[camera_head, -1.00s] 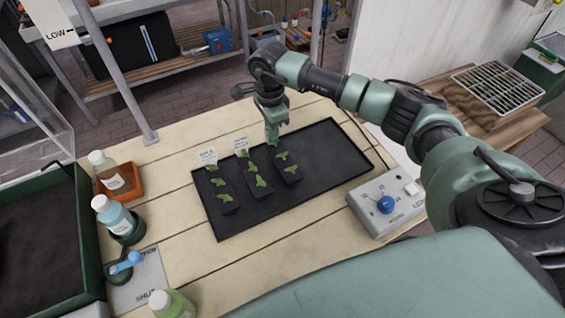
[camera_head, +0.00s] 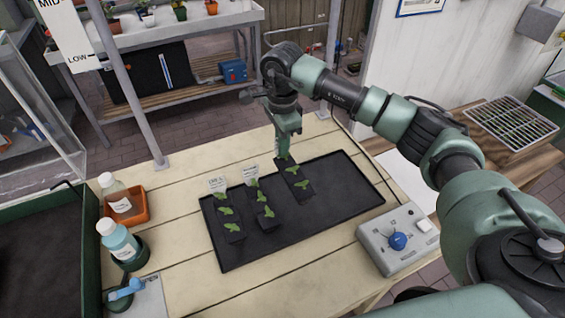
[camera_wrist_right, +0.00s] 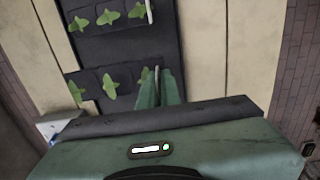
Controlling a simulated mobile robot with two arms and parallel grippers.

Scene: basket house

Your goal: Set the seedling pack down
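Three black seedling packs with green leaves show in the head view. The left pack (camera_head: 231,226) and middle pack (camera_head: 262,217) sit on the black tray (camera_head: 330,205), each with a white label at its far end. My right gripper (camera_head: 286,155) is at the far end of the right-hand pack (camera_head: 296,183), which appears slightly raised over the tray's back part. In the right wrist view, the gripper's fingers (camera_wrist_right: 160,88) are close together at the end of this pack (camera_wrist_right: 100,87), beside a white label edge. My left gripper is not in view.
A control box (camera_head: 397,240) with a blue knob stands right of the tray. Bottles (camera_head: 118,240), an orange holder (camera_head: 133,208) and a dark green-rimmed bin (camera_head: 50,245) stand left. The tray's right half is bare.

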